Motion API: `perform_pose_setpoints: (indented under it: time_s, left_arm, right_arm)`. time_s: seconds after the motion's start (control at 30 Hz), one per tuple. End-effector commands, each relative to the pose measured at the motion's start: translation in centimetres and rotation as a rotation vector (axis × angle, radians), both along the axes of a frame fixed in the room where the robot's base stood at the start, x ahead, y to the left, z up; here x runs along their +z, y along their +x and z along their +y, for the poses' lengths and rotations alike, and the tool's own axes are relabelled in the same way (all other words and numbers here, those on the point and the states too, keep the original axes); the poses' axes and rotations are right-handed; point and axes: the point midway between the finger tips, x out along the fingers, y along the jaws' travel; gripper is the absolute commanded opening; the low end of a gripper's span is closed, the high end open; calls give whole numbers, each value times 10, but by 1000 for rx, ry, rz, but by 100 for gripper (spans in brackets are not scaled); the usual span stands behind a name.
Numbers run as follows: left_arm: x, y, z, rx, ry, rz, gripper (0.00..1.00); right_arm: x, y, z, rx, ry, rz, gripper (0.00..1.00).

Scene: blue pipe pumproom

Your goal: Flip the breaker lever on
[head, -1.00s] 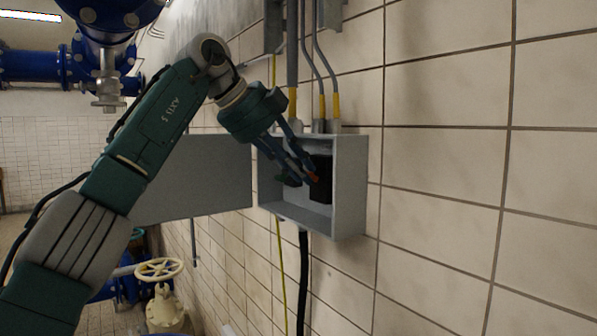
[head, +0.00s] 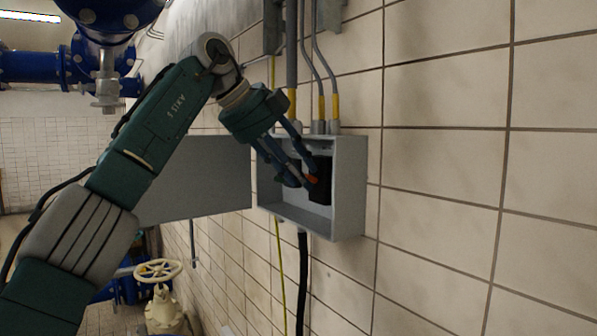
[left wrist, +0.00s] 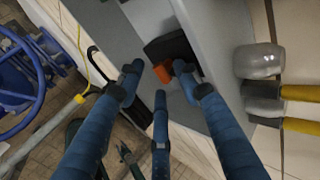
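An open grey electrical box (head: 350,185) is fixed to the tiled wall. Inside it is a black breaker (head: 323,182) with a small orange lever (head: 313,179). In the left wrist view the orange lever (left wrist: 163,73) sticks out from the black breaker (left wrist: 168,46). My left gripper (head: 301,183) reaches into the box from the upper left. Its blue fingers (left wrist: 158,85) are spread, with the lever between and just beyond their tips. The gripper is open and holds nothing; whether a fingertip touches the lever I cannot tell.
The box's door (head: 195,178) hangs wide open to the left. Conduits (head: 320,80) with yellow bands run into its top, and a black cable (head: 302,280) leaves below. A cream valve wheel (head: 158,270) stands at lower left. The wall to the right is clear.

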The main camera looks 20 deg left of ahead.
Motion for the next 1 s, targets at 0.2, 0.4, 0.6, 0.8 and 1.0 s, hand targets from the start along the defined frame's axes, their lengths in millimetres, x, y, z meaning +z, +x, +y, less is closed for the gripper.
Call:
perform_pose_setpoints:
  time_s: [0.2, 0.4, 0.6, 0.8, 1.0]
  left_arm:
    - [12, -5, 4, 2, -5, -12, 39]
    - [34, -21, 16, 1, -5, -11, 39]
    - [52, -37, 29, 1, -3, -6, 39]
    - [59, -43, 34, -1, -1, -2, 39]
    - [59, -44, 34, 0, -1, -1, 39]
  right_arm:
    - [0, 1, -2, 1, -2, 0, 40]
    - [1, 0, -1, 0, -1, 0, 40]
    - [0, 0, -1, 0, -1, 0, 40]
    - [0, 0, 0, 0, -1, 0, 40]
    - [0, 0, 0, 0, 0, 0, 40]
